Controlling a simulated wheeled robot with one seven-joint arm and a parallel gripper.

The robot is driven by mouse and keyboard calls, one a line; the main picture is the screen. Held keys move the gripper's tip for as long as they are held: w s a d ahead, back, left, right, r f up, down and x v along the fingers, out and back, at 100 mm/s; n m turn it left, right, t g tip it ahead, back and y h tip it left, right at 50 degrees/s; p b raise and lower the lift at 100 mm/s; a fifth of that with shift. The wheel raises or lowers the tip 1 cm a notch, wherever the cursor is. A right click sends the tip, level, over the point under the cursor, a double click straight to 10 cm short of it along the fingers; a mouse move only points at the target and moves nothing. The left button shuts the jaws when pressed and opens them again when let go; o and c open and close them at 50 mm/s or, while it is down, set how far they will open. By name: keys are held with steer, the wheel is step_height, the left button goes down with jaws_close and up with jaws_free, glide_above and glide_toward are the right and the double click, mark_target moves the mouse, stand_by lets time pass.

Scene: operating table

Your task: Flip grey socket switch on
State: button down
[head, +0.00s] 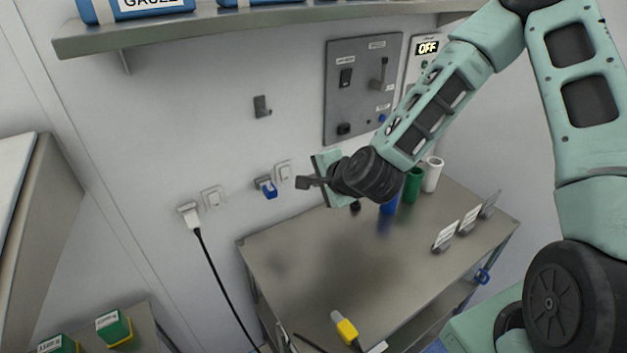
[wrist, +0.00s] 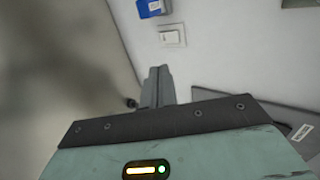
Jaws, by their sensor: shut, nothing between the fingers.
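On the wall in the head view, a white switch plate (head: 284,171) sits right of a blue-flapped socket (head: 268,188). Further left, another white switch plate (head: 213,197) is beside a socket covered by a white plug (head: 188,212). I cannot tell for certain which one is the grey socket. My gripper (head: 303,182) is shut and empty, its fingers pointing left, near the right switch plate. In the wrist view, the shut fingers (wrist: 160,80) are below a switch plate (wrist: 172,37), apart from it in the picture. The blue socket (wrist: 153,7) is above that.
A grey control panel (head: 334,118) is on the wall to the right, partly behind my arm. A metal table (head: 300,270) stands below, with coloured cylinders (head: 412,185) and a yellow connector (head: 344,327). A shelf (head: 200,30) runs above. A black cable (head: 214,277) hangs from the plug.

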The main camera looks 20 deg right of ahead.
steer(key=f+b, duration=0.1)
steer(key=s+f+t+b, duration=0.1)
steer(key=f+t+b, duration=0.1)
steer(key=f, duration=0.1)
steer(key=shift+s+d+f+y+b, duration=0.1)
steer(key=shift+s+d+y+b, duration=0.1)
steer(key=shift+s+y+b, duration=0.1)
steer(key=p, duration=0.5)
glide_toward(286, 180)
steer(key=x, duration=0.6)
steer(key=shift+w+f+p, duration=0.15)
steer(key=shift+w+p, duration=0.1)
steer(key=shift+p, duration=0.05)
